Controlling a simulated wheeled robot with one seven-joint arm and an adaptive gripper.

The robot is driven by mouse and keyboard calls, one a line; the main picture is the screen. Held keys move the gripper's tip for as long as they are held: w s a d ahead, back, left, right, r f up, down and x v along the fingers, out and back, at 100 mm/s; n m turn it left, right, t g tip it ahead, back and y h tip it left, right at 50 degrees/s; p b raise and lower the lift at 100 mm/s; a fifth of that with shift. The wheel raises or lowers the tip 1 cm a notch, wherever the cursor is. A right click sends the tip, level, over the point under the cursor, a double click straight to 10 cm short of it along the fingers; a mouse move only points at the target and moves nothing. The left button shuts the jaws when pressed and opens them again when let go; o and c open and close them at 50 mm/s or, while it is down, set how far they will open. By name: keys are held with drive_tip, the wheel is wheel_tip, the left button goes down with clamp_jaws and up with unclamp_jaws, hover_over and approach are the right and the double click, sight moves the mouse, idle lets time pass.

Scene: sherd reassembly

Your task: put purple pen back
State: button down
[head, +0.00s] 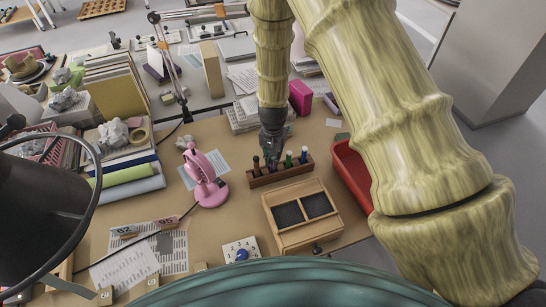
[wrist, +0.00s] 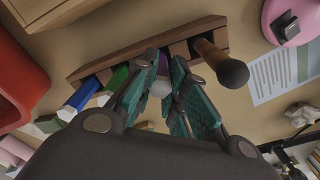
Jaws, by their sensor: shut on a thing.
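A wooden pen rack (head: 282,175) stands on the desk, and it also shows in the wrist view (wrist: 125,50). My gripper (head: 272,157) is over the rack's middle. In the wrist view its teal fingers (wrist: 165,64) are shut on the purple pen (wrist: 162,67), of which only a small part shows between them. The pen is lined up with the rack between a green pen (wrist: 117,78) and a dark-ended brown tool (wrist: 228,68). I cannot tell whether its lower end is in a slot. A blue pen (wrist: 80,97) stands at the rack's other end.
A wooden box with dark compartments (head: 303,212) lies just in front of the rack. A magenta block (head: 300,97) stands behind. Printed sheets lie at left.

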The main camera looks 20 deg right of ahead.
drive_tip(key=shift+f, duration=0.3)
drive_tip(key=c, duration=1.5)
unclamp_jaws()
drive_tip(key=shift+o, duration=0.2)
drive_tip(key=shift+r, duration=0.55)
wheel_tip(320, 180, up, 12)
drive_tip(key=b, duration=0.4)
